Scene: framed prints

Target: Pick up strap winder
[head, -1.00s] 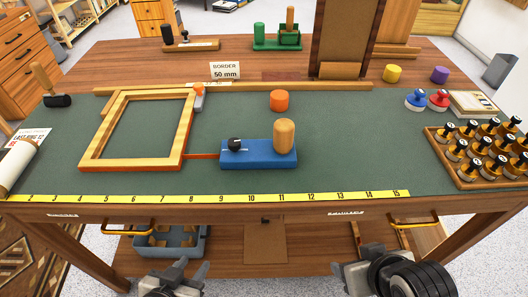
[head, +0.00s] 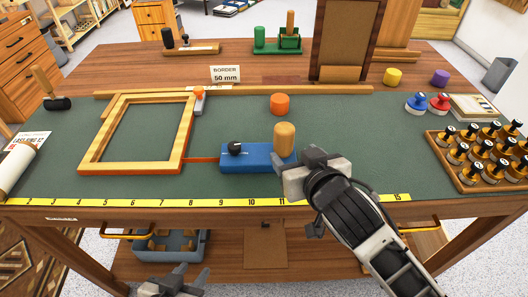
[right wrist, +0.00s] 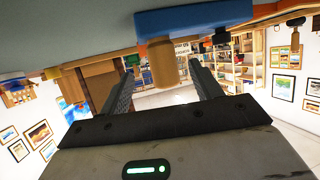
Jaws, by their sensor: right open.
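The strap winder is a blue block (head: 240,161) with a black knob and an upright wooden handle (head: 285,138). An orange strap joins it to the wooden frame (head: 180,150) on its left. My right gripper (head: 291,163) is open beside the winder's right end, close to the handle. In the right wrist view the scene is upside down; the wooden handle (right wrist: 162,65) hangs from the blue block (right wrist: 195,18), in line with the gap between the open fingers. Contact cannot be made out. My left gripper (head: 190,272) is low in front of the table; its opening is unclear.
An orange cylinder (head: 279,103) stands behind the winder. A yellow ruler strip (head: 130,201) runs along the front edge. Green mat is free between the winder and the tray.

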